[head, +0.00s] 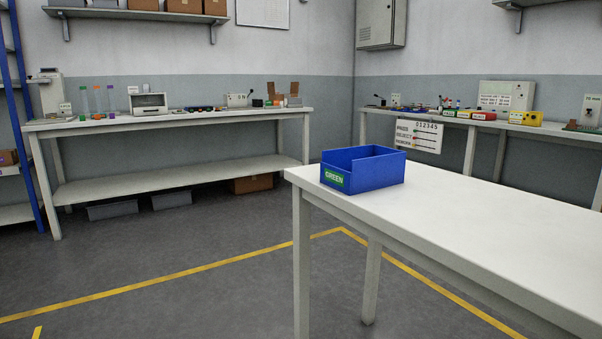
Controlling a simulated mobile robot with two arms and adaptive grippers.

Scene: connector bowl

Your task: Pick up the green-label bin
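The green-label bin (385,172) is a blue open-topped bin with a green label reading GREEN on its front. It stands upright on the near white table (480,218), close to that table's left end. Its inside floor is hidden from this angle. Neither of my grippers shows in the head view, and nothing is touching the bin.
The rest of the near table is bare. A long workbench (180,180) with bottles and devices stands along the back left wall. Another bench (458,123) with small coloured bins stands at the back right. Open grey floor (190,290) with yellow lines lies left of the table.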

